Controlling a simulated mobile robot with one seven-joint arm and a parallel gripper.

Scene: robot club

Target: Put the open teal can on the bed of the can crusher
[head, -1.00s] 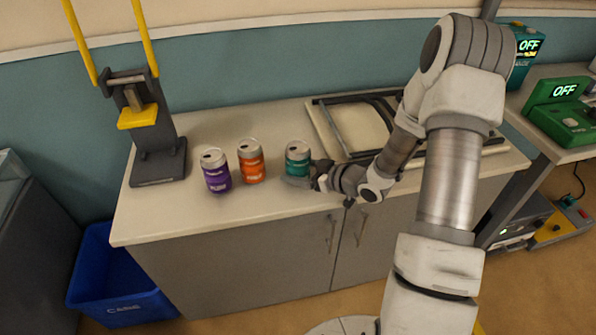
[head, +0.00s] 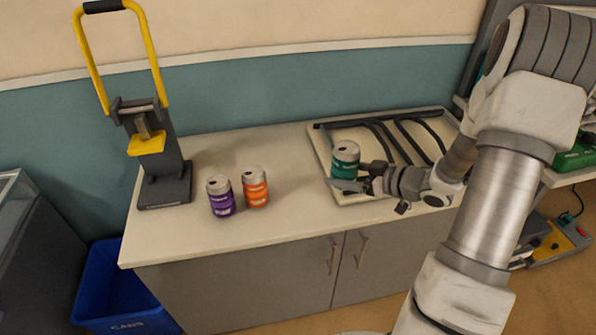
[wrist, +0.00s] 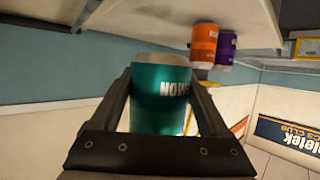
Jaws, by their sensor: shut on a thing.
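The teal can (head: 345,158) is held upright by my gripper (head: 350,184), in front of the rack at the right of the counter. In the wrist view the teal can (wrist: 160,95) sits between both fingers, which are shut on it. The can appears raised above the counter top. The can crusher (head: 163,165) stands at the counter's left end, with a dark base, a yellow press block and a yellow lever handle (head: 150,50) raised. Its bed (head: 165,190) looks clear, low under the yellow block.
A purple can (head: 220,197) and an orange can (head: 255,188) stand close together on the counter (head: 290,225), between the crusher and my gripper. A black rack on a pale board (head: 400,140) lies at the right. A blue bin (head: 115,290) is on the floor at left.

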